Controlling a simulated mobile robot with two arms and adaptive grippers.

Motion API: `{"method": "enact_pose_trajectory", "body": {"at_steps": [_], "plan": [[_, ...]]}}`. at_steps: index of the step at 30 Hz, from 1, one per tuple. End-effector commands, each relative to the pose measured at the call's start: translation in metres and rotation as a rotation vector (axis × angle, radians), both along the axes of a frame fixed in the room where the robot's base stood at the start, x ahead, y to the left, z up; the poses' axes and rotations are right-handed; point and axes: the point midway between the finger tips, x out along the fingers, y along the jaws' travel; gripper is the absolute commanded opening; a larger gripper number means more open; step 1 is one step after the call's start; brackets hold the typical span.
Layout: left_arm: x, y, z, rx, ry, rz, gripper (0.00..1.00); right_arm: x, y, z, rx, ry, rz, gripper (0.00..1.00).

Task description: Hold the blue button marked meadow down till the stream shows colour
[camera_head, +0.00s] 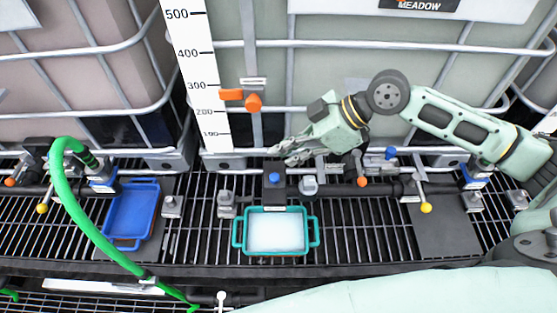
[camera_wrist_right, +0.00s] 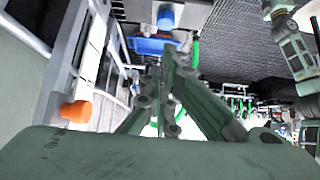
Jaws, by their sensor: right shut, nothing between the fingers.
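The blue button (camera_head: 274,178) sits on a small dark block at the centre of the head view, just behind a teal tray. The MEADOW sign (camera_head: 419,5) is on the pale tote above and to the right; any marking on the button is too small to read. My right gripper (camera_head: 284,153) is shut and empty, slightly above and behind the button in the picture, apart from it. Its fingers (camera_wrist_right: 167,70) also show in the right wrist view. No stream shows clearly. My left gripper is not in view.
The teal tray (camera_head: 241,233) has a pale whitish inside. A blue tray (camera_head: 131,213) lies left, near a green hose (camera_head: 88,212). An orange valve handle (camera_head: 253,102) stands by the white scale (camera_head: 195,70). A yellow-knobbed lever (camera_head: 425,207) is at right.

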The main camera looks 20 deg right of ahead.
Motion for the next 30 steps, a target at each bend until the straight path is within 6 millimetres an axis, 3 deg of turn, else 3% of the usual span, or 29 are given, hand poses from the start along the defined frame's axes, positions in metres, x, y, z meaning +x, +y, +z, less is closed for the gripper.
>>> {"method": "enact_pose_trajectory", "body": {"at_steps": [6, 12, 30], "plan": [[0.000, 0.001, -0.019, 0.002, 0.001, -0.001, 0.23, -0.007, -0.027, 0.026, -0.002, -0.005, -0.001, 0.00], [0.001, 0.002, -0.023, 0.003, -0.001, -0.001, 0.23, -0.011, -0.038, 0.040, 0.001, -0.004, 0.001, 0.00], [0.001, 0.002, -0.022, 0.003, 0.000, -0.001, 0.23, -0.011, -0.039, 0.043, 0.003, -0.004, 0.001, 0.00]]}}
